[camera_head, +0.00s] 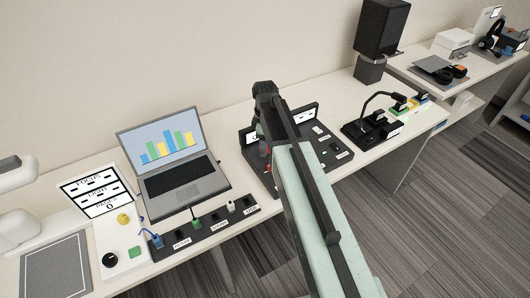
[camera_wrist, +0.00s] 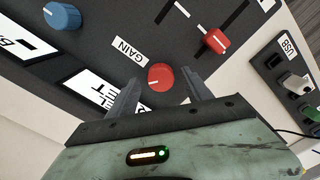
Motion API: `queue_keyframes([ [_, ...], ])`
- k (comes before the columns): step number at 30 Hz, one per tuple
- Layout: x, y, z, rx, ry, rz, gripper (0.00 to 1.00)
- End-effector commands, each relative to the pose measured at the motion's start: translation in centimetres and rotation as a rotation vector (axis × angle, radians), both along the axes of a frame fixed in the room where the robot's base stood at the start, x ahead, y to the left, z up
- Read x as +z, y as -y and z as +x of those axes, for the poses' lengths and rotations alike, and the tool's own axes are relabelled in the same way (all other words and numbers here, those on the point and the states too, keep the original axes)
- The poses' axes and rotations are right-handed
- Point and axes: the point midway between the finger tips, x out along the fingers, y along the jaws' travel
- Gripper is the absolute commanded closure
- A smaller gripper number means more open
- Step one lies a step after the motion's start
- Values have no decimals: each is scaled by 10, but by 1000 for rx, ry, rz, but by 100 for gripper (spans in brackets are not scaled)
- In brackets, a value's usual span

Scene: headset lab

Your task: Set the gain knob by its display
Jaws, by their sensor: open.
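In the wrist view a round red knob (camera_wrist: 160,77) stands on a dark panel (camera_wrist: 85,50) beside a white label reading GAIN (camera_wrist: 131,50). My gripper (camera_wrist: 160,78) is open, with one finger on each side of the red knob in the picture. I cannot tell whether either finger touches it. In the head view the dark console (camera_head: 335,155) with upright white display plates (camera_head: 305,116) is partly hidden behind my arm. My fingers and the knob are hidden there. A white plate with partly cut-off lettering (camera_wrist: 100,90) lies left of the knob; no reading is legible.
A blue knob (camera_wrist: 61,15) and a red slider (camera_wrist: 215,41) are on the same panel. A black socket strip (camera_head: 205,230) with plugs lies in front of the laptop (camera_head: 178,165). A black device (camera_head: 375,128) stands right of the console.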

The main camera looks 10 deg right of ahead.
Motion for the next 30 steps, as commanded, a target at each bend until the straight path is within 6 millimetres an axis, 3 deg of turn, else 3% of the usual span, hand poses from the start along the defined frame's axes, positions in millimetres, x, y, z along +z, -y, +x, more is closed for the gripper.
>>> queue_keyframes([
  [1, -7, 0, 0, 0, 0, 0, 42],
  [8, -4, 0, 0, 0, 0, 0, 42],
  [15, -4, -1, 0, 1, 1, 0, 100],
  [30, -4, -1, 1, -264, 3, 0, 100],
])
